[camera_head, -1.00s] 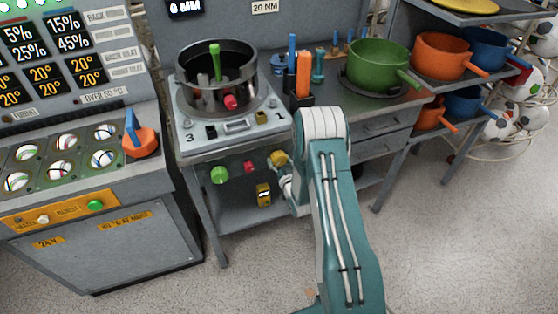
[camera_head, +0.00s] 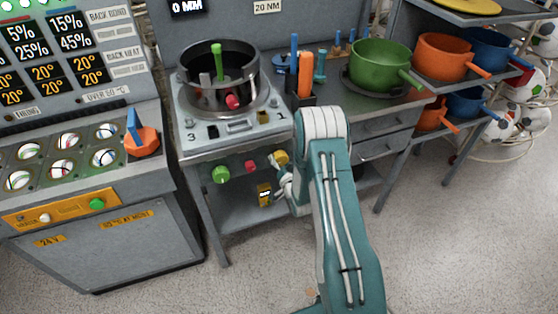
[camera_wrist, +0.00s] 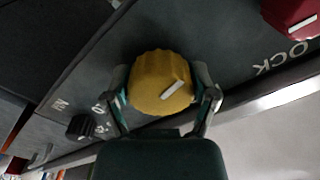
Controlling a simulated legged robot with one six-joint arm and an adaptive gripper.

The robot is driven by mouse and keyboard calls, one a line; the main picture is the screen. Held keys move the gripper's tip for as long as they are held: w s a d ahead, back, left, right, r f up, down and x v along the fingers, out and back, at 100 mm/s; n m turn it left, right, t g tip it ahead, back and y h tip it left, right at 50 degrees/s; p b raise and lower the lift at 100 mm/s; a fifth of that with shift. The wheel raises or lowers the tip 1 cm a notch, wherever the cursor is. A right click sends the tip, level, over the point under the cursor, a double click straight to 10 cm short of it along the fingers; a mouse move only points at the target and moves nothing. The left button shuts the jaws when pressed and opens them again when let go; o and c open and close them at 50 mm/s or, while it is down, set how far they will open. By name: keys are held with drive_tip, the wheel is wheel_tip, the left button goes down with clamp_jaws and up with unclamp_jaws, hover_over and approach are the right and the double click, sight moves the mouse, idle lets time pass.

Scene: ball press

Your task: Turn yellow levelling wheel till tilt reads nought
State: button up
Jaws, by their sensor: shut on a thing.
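The yellow levelling wheel (camera_wrist: 158,80) is on the front panel under the press. In the head view the wheel (camera_head: 281,157) shows at the right of the panel row, and my gripper (camera_head: 283,178) is partly hidden by my arm. The press (camera_head: 228,110) stands above with a dark round pot. A tilt reading is too small to tell.
A green knob (camera_head: 221,174) and a red knob (camera_head: 251,167) lie left of the wheel; the red one (camera_wrist: 290,14) also shows in the wrist view. A small black knob (camera_wrist: 82,126) is near the wheel.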

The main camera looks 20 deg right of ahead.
drive_tip(key=shift+f, duration=0.1)
drive_tip(key=o, duration=1)
drive_tip(key=s, duration=1.2)
drive_tip(key=shift+w, duration=0.1)
